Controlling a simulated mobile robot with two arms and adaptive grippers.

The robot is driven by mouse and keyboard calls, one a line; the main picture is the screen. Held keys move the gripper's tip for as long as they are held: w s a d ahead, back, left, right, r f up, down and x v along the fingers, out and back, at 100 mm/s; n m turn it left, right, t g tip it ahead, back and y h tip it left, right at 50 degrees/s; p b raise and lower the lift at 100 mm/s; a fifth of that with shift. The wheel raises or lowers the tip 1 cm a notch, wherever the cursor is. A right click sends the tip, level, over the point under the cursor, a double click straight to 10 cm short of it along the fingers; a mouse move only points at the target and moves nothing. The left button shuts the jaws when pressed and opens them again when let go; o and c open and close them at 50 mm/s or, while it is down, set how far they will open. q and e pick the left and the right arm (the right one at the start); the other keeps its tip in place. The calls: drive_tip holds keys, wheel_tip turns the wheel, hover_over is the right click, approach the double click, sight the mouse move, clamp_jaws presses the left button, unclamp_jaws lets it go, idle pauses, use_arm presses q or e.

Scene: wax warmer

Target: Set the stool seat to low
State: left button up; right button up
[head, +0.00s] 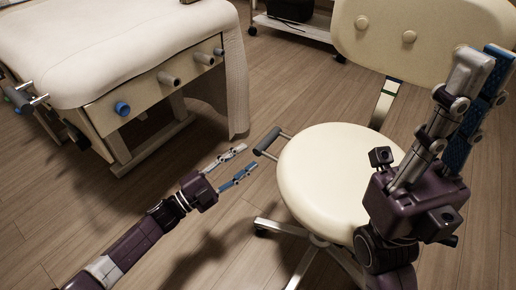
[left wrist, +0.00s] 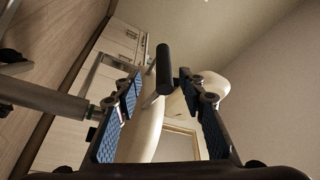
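The stool has a round cream seat (head: 322,178), a cream backrest (head: 415,35) and a metal star base. A lever with a dark grip (head: 267,141) sticks out from the seat's left side. My left gripper (head: 244,160) is open and empty, its fingers pointing toward the lever just left of the seat. In the left wrist view the dark grip (left wrist: 163,68) appears between the two open fingertips, beyond or level with them; contact cannot be told. My right gripper (head: 490,57) is raised in front of the stool's right side, fingers upward, open and empty.
A padded treatment bed (head: 105,45) with knobs on its side and a hanging paper sheet (head: 236,85) stands at the upper left. A wheeled trolley (head: 295,27) is at the back. Wooden floor between bed and stool is clear.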

use_arm(q)
drive_tip(key=shift+v, duration=1.65)
drive_tip(key=shift+s, duration=0.1)
